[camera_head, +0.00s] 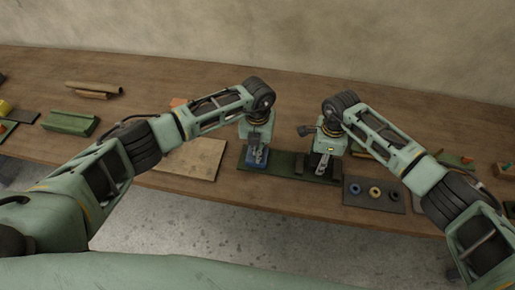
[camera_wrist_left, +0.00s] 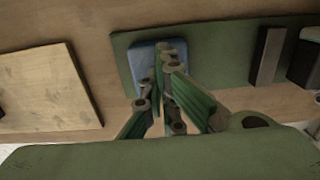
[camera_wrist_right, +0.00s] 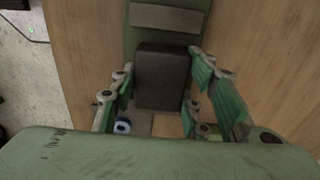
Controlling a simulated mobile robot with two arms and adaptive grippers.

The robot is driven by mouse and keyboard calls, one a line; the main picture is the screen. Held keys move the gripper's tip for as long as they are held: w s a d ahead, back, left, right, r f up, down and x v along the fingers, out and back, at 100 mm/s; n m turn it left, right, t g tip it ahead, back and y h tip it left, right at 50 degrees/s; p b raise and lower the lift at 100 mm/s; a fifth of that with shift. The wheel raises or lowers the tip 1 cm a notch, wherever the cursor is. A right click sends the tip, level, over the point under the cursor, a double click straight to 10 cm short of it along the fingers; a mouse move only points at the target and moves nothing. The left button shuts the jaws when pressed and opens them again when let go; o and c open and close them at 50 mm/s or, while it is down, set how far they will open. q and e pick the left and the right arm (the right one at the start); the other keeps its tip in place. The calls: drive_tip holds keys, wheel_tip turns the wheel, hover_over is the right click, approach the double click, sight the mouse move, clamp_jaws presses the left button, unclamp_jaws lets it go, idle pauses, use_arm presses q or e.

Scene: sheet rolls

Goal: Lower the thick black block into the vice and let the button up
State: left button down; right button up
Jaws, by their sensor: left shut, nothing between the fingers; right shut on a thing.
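My left gripper (camera_head: 257,158) is shut and empty, its fingertips down at the blue button (camera_head: 255,160). In the left wrist view the button (camera_wrist_left: 143,66) shows partly behind the fingers; how far it is pressed I cannot tell. My right gripper (camera_wrist_right: 163,95) is shut on the thick black block (camera_wrist_right: 162,75), which lies between its fingers above the right part of the green base (camera_wrist_right: 140,38). A grey-brown vice jaw bar (camera_wrist_right: 168,18) lies across the base, a little apart from the block; it also shows in the left wrist view (camera_wrist_left: 268,55). The block's lower end is hidden.
A dark tray (camera_head: 374,204) with several rings stands right of the base. A pale wooden board (camera_head: 195,160) lies left of it. A green block (camera_head: 70,122) and brown rolls (camera_head: 93,89) lie further left. The table's front edge runs close below the base.

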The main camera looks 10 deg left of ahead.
use_arm(q)
drive_tip(key=shift+s+f, duration=0.15)
drive_tip(key=shift+f, duration=0.05)
use_arm(e)
drive_tip(key=shift+f, duration=0.9)
drive_tip(key=o, duration=1.3)
drive_tip(key=shift+o, duration=0.8)
drive_tip(key=shift+r, duration=4.45)
use_arm(q)
wheel_tip(320, 180, up, 9)
drive_tip(key=p, duration=0.6)
drive_tip(key=shift+r+p, duration=0.15)
drive_tip(key=shift+p, duration=0.15)
use_arm(e)
wheel_tip(320, 180, up, 6)
drive_tip(key=shift+r, duration=0.25)
